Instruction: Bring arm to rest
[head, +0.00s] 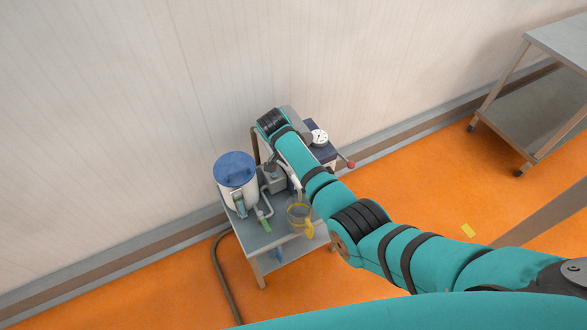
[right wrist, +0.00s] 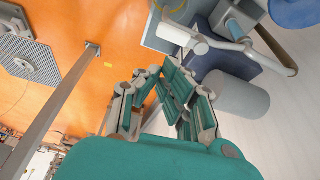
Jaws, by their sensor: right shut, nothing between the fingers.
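My right arm (head: 400,252) reaches in from the right in the head view, over a small grey table (head: 262,240) by the wall. Its gripper is hidden behind the arm there. In the right wrist view my right gripper (right wrist: 160,82) is shut and empty, with teal pads between grey finger links. It points toward the machine parts and the orange floor. I cannot tell its exact distance from them. My left gripper is not in view.
The table carries a white vessel with a blue lid (head: 235,168), a clear jug with a yellow handle (head: 299,214), and a dial gauge (head: 319,137). A red knob (head: 350,164) sticks out right. A metal cart (head: 545,100) stands right. Orange floor between is mostly clear.

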